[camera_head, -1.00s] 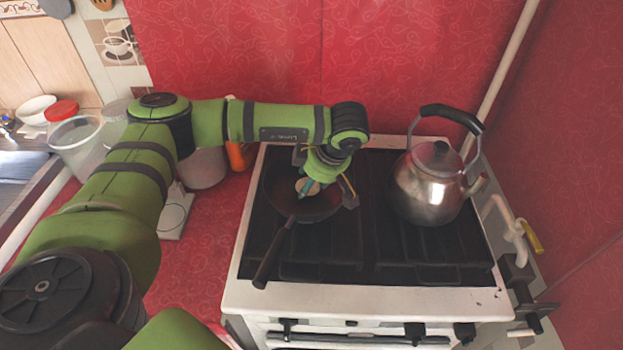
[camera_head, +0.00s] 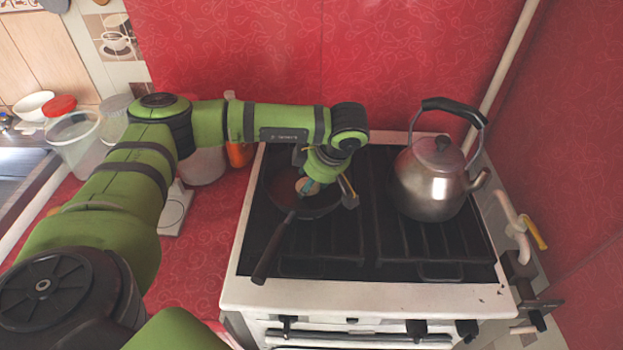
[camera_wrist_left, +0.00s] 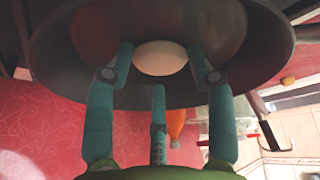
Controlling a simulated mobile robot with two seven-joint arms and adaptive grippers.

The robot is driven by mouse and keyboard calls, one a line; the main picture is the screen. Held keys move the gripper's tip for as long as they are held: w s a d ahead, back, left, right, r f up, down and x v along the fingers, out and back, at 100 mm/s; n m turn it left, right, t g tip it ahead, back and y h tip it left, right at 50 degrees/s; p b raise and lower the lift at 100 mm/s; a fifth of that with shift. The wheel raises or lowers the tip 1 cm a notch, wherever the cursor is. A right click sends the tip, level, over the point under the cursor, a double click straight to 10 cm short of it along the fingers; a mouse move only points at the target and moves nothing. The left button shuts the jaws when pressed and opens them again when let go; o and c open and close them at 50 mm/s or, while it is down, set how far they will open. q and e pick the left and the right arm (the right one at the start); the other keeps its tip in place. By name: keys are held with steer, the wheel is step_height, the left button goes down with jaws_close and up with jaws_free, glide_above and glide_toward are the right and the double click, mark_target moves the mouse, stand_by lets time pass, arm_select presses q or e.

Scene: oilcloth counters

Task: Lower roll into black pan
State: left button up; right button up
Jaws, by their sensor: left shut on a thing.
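The black pan (camera_head: 275,204) sits on the back left of the stove, its handle pointing toward the front. In the left wrist view its dark inside (camera_wrist_left: 90,40) fills the top. The roll (camera_wrist_left: 160,58) is pale and rounded and lies between my left gripper's fingertips (camera_wrist_left: 160,70), against the pan's inside. In the head view the roll (camera_head: 303,185) shows as a small tan patch beside the fingers. My left gripper (camera_head: 308,189) is shut on it, within the pan's outline. I cannot tell whether the roll touches the pan's bottom. My right gripper is not in view.
A metal kettle (camera_head: 431,188) stands on the right of the stove (camera_head: 365,302). An orange bottle (camera_head: 238,155) and a pale container (camera_head: 203,165) stand left of the stove, partly behind my arm. The front burners are clear except for the pan's handle.

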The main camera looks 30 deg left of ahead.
arm_select(q)
steer(key=o, duration=1.3)
